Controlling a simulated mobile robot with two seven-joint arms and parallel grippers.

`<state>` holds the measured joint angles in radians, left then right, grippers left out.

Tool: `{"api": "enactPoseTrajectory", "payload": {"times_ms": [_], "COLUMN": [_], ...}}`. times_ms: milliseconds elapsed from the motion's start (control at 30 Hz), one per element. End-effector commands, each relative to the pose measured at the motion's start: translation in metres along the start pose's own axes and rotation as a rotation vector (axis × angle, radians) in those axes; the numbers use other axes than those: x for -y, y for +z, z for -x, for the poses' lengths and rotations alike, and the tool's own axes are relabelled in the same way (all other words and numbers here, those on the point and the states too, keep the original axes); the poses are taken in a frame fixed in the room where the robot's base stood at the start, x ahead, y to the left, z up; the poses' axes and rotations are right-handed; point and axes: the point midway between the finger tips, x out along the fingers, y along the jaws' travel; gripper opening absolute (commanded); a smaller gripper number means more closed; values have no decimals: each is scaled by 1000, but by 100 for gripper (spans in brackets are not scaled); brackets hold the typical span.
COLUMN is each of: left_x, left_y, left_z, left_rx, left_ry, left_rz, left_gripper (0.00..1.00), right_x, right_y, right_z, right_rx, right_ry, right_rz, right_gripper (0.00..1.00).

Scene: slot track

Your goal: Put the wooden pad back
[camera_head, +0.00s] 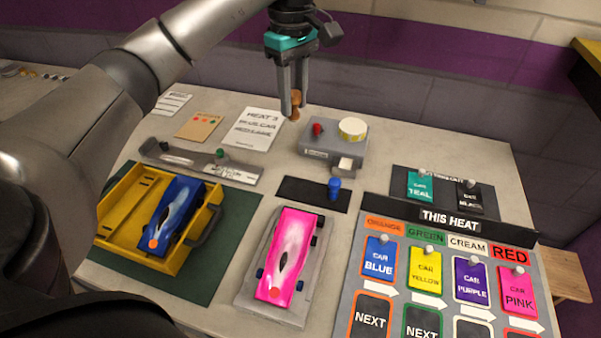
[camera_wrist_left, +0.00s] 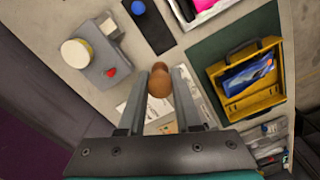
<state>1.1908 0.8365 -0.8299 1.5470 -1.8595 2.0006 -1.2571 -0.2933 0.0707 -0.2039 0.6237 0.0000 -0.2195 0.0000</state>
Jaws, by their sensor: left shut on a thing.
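The wooden pad, a small brown rounded piece like a knob (camera_head: 295,104), is held between the fingertips of my left gripper (camera_head: 292,112). It also shows in the left wrist view (camera_wrist_left: 159,80), between the two grey fingers. The gripper points down and holds the pad in the air near the back of the table. In the head view it appears just left of a grey box with a red knob and a round cream-yellow top (camera_head: 334,140). My right gripper is not in view.
A pink car (camera_head: 288,250) rests on a grey stand. A blue car (camera_head: 172,215) sits in a yellow tray (camera_head: 125,190) on a green mat. A blue knob (camera_head: 334,188) stands on a black strip. A car-card board (camera_head: 437,219) is at right. White cards (camera_head: 257,130) lie behind.

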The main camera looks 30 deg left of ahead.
Motion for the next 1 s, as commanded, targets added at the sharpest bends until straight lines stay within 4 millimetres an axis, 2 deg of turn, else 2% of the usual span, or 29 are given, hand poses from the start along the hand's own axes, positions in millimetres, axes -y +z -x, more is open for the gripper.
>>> {"api": "enactPoseTrajectory", "payload": {"times_ms": [167, 500, 600, 867, 1000], "left_x": [2, 2, 1, 1, 1], "left_y": [1, 0, 0, 0, 0], "left_z": [-34, -124, -142, -161, -182], "left_rx": [2, 1, 1, 0, 1], "left_ry": [-6, -5, -3, -1, -4], "left_rz": [2, 4, 3, 3, 3], "left_gripper": [0, 0, 0, 0, 0], "right_x": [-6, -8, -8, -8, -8], "right_y": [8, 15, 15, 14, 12], "right_z": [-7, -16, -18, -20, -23], "right_rx": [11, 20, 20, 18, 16], "right_ry": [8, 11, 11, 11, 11], "right_rz": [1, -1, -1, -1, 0], "right_gripper": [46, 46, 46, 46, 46]}}
